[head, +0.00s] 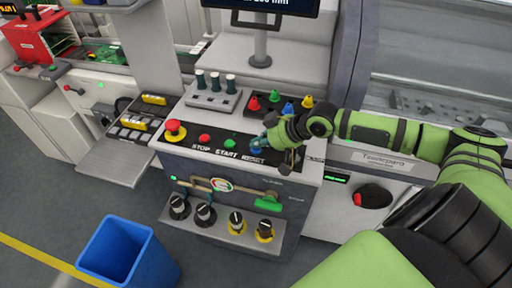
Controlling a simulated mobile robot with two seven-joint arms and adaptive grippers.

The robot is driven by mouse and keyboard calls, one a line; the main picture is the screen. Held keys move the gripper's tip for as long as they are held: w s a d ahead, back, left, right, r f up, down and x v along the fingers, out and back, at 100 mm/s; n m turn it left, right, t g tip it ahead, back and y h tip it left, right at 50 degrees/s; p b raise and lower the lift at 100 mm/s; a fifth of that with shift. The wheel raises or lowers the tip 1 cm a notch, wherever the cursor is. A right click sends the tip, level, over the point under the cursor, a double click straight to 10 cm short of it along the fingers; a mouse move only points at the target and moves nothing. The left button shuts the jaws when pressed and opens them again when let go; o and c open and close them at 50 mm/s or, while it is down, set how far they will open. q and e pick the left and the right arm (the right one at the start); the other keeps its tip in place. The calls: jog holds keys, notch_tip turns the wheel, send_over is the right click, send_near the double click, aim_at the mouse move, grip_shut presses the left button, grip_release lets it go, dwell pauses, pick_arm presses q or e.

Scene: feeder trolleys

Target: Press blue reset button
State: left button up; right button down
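The blue reset button (256,150) sits at the right end of the button row on the control panel (185,146), above the word RESET. Only part of it shows, because my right gripper (268,143) is right over it. The fingertips are at or just above the button; I cannot tell whether they touch it. The fingers are small and partly hidden, so their opening is unclear. To the left are the green START button (230,143), the red STOP button (204,138) and a red emergency stop (175,129) on a yellow base. My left gripper is not in view.
A monitor (268,6) is above. A blue bin (128,253) stands on the floor.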

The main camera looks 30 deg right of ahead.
aim_at(259, 149)
jog(key=shift+f, duration=0.35)
dwell(0.4)
jog(key=shift+r+p, duration=0.85)
jog(key=shift+p, duration=0.2)
jog(key=shift+r, duration=0.15)
notch_tip(259, 149, up, 5)
jog(key=p, duration=0.5)
jog(key=shift+p, duration=0.3)
